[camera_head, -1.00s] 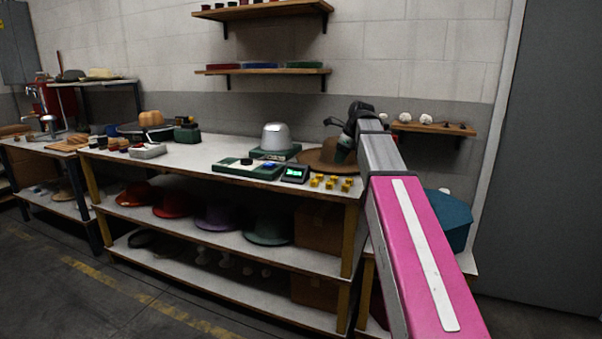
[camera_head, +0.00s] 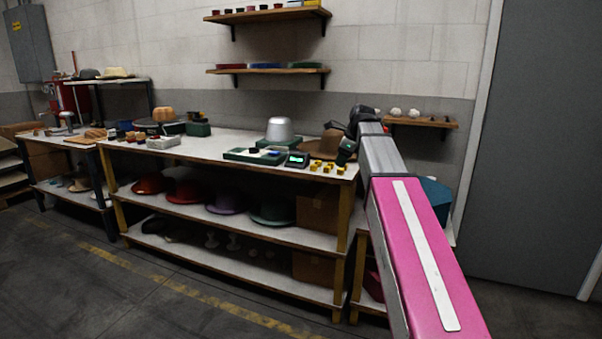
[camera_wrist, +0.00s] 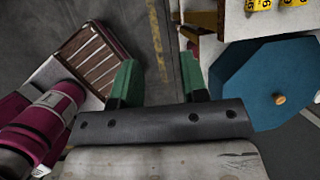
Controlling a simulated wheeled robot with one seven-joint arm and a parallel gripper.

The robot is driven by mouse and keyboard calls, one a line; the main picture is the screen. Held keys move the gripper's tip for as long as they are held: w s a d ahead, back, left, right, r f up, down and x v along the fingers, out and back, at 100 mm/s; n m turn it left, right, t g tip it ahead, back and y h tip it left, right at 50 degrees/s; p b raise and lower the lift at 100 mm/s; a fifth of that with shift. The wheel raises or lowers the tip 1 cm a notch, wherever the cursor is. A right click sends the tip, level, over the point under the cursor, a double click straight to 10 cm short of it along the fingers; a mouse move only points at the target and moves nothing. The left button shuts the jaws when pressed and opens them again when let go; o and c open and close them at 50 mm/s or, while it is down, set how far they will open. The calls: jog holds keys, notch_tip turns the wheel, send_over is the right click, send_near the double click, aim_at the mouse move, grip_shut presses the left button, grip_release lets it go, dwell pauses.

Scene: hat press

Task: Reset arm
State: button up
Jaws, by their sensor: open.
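My arm stretches forward across the right of the head view, its pink link in the foreground. My gripper (camera_head: 346,151) is at its far end, at the right end of the workbench (camera_head: 225,146), near the brown hat (camera_head: 325,141). In the wrist view my gripper (camera_wrist: 158,80) shows two green fingers spread wide apart with nothing between them. The floor lies below the gap. A blue octagonal box (camera_wrist: 258,80) with a small knob is right of the fingers.
A silver dome (camera_head: 280,130), a small display (camera_head: 297,159) and several yellow blocks (camera_head: 328,167) are on the workbench. Several hats, including a red one (camera_head: 186,191), sit on its shelf. A wall shelf (camera_head: 424,122) is behind my arm. The floor (camera_head: 90,285) at front left is clear.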

jog(key=s+d+f+n+g+h, duration=0.1)
jog(key=s+f+n, duration=0.25)
jog(key=f, duration=0.45)
jog(key=s+f+n, duration=0.3)
jog(key=f+n, duration=0.1)
jog(key=f, duration=0.5)
jog(key=s+d+f+n+g+h, duration=0.1)
jog(key=s+f+n, duration=0.25)
jog(key=f, duration=0.45)
jog(key=s+d+f+n+g+h, duration=0.1)
jog(key=s+f+n, duration=1)
jog(key=f, duration=0.5)
jog(key=s, duration=0.2)
jog(key=shift+s+d+f+h, duration=0.25)
jog(key=shift+s+d+h, duration=0.05)
jog(key=shift+d, duration=0.1)
